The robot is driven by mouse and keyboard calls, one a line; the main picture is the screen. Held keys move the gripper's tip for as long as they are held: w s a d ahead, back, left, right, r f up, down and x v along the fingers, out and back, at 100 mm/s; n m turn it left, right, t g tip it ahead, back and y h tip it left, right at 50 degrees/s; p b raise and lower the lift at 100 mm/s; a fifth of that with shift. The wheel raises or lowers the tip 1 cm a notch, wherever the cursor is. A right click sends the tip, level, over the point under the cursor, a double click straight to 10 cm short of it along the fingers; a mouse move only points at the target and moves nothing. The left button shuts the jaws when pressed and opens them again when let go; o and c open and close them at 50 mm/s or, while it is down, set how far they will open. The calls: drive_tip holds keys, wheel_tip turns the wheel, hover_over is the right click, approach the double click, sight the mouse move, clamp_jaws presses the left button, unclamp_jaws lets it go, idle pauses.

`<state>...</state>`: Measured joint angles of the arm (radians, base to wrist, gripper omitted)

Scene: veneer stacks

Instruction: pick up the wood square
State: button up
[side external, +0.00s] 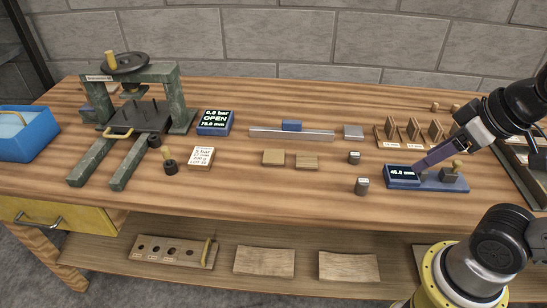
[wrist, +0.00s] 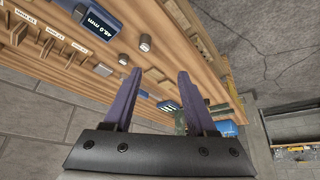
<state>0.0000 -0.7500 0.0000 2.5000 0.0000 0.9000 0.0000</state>
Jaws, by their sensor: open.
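Two small tan wood squares lie flat on the bench top near its middle, a left one (side external: 273,157) and a right one (side external: 307,161), side by side with a narrow gap.
A green press (side external: 140,118) stands at the left beside a blue bin (side external: 28,135). A metal rail (side external: 290,134) lies behind the squares. Small grey cylinders (side external: 361,186) stand between the squares and the gauge. A slotted rack (side external: 413,135) is at the right. Bench in front is clear.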

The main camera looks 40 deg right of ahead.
drive_tip(key=o, duration=0.7)
